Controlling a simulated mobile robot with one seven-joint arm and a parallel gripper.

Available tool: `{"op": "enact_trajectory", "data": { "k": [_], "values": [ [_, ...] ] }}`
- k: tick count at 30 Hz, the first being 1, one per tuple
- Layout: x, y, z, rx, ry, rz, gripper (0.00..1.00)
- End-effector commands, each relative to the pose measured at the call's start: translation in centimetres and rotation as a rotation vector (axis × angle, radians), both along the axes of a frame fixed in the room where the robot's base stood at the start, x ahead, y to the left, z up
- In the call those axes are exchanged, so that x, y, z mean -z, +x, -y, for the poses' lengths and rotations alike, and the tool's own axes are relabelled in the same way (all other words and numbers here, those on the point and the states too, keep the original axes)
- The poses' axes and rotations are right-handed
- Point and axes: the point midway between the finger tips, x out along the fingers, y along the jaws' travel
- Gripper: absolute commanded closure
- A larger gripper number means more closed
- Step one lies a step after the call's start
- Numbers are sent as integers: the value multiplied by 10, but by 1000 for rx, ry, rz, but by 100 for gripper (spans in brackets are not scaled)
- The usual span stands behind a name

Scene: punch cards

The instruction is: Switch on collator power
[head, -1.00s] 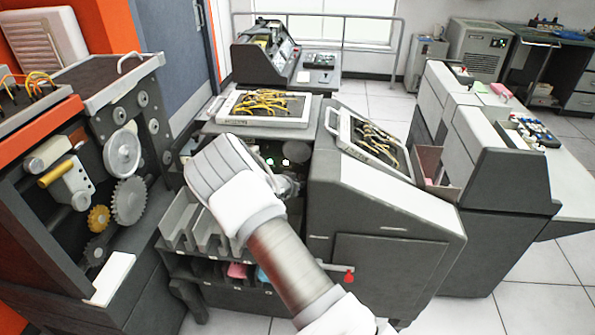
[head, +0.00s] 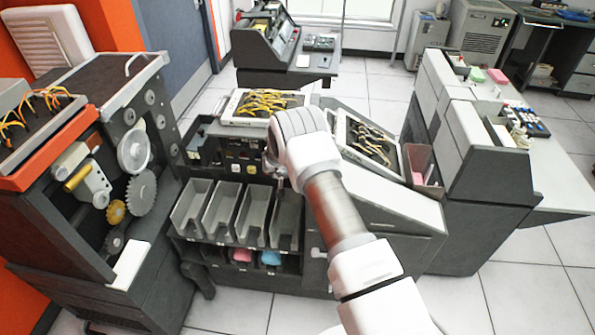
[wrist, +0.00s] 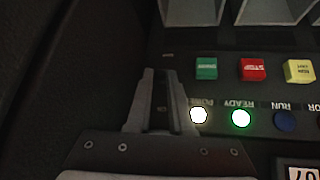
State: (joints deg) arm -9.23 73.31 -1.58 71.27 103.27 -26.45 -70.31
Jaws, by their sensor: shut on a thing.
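The collator (head: 200,140) stands mid-scene in the head view, its dark control panel (wrist: 225,95) facing my gripper. In the wrist view my gripper (wrist: 163,80) points at the panel's left part, its fingers close together. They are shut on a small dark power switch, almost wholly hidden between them. Just right of the fingers the POWER lamp (wrist: 198,116) glows white. The READY lamp (wrist: 241,118) glows green and the RUN lamp (wrist: 284,121) is dark blue. A green button (wrist: 206,68), a red STOP button (wrist: 252,69) and a yellow button (wrist: 299,71) sit in a row.
Grey card pockets (head: 235,212) line the collator's front below the panel. A machine with exposed gears (head: 135,150) stands left. Open floor (head: 480,285) lies at the right front.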

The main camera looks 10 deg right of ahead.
Motion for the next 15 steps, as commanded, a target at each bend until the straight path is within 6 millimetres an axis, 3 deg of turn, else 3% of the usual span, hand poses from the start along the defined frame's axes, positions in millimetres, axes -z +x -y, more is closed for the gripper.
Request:
{"op": "enact_trajectory", "data": {
  "k": [15],
  "values": [
    [-3, 3, 1, 0, 21, -69, 100]
  ]
}}
